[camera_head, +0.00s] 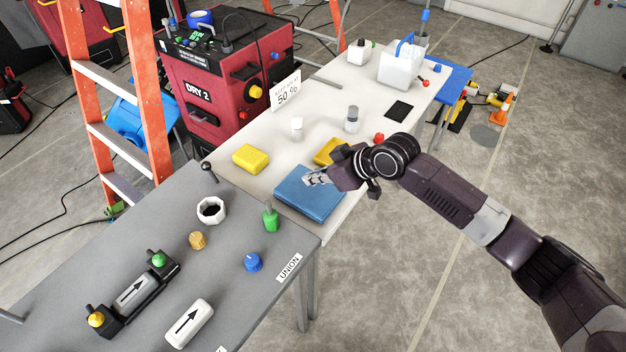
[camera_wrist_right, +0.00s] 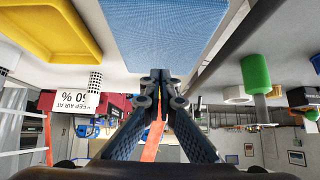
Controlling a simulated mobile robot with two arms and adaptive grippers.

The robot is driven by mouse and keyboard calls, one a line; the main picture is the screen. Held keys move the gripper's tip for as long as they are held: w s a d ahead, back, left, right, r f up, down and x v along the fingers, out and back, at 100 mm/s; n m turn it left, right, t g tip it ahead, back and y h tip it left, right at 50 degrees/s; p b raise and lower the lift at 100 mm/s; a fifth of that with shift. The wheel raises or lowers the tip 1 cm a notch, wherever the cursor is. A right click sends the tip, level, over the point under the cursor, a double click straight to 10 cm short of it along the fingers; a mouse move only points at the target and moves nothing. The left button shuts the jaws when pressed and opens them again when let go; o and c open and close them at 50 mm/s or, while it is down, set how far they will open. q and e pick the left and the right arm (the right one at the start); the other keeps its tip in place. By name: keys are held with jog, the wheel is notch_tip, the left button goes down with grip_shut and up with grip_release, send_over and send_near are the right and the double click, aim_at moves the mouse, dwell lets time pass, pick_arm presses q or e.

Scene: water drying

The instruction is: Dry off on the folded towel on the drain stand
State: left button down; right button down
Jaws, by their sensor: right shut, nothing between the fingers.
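The folded blue towel (camera_head: 309,192) lies flat near the front edge of the white table. It also fills the top middle of the right wrist view (camera_wrist_right: 165,30). My right gripper (camera_head: 318,178) is over the towel's far right part in the head view, with its fingers pointing left. In the right wrist view the right gripper's fingertips (camera_wrist_right: 160,76) are together with nothing between them, close to the towel's edge. Whether they touch the towel I cannot tell. No separate drain stand can be made out. My left gripper is in neither view.
A grey table (camera_head: 225,260) in front holds a white nut (camera_head: 211,209), a green part (camera_head: 270,219) and a blue knob (camera_head: 253,262). A white jug (camera_head: 400,70) stands at the far end. An orange ladder (camera_head: 148,90) stands left.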

aim_at(310, 192)
jog(key=shift+d+f, duration=0.1)
jog(key=shift+f, duration=1)
